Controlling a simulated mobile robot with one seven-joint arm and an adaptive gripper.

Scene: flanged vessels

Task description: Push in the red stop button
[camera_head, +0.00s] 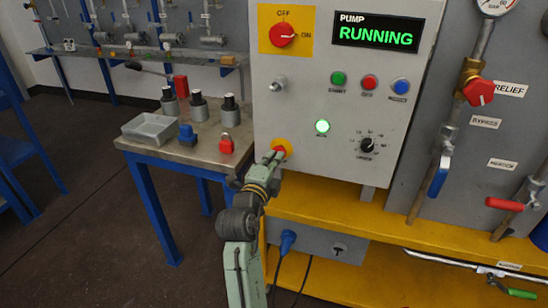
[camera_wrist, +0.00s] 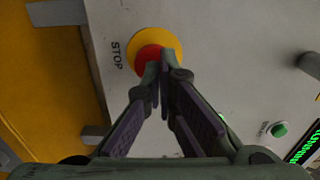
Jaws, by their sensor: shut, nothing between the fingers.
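The red stop button (camera_wrist: 150,57) is a round red head on a yellow ring, with the word STOP beside it in the wrist view. In the head view the stop button (camera_head: 281,146) is low on the left of the grey pump panel (camera_head: 300,100), partly hidden by my gripper. My gripper (camera_head: 272,157) is shut and empty, its fingertips together at the button's edge. In the wrist view the gripper tips (camera_wrist: 160,72) overlap the lower right part of the red head. I cannot tell whether they touch it. The display (camera_head: 376,34) reads PUMP RUNNING.
A table (camera_head: 180,150) with a tray and padlock stands left. Pipes with valves are at right.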

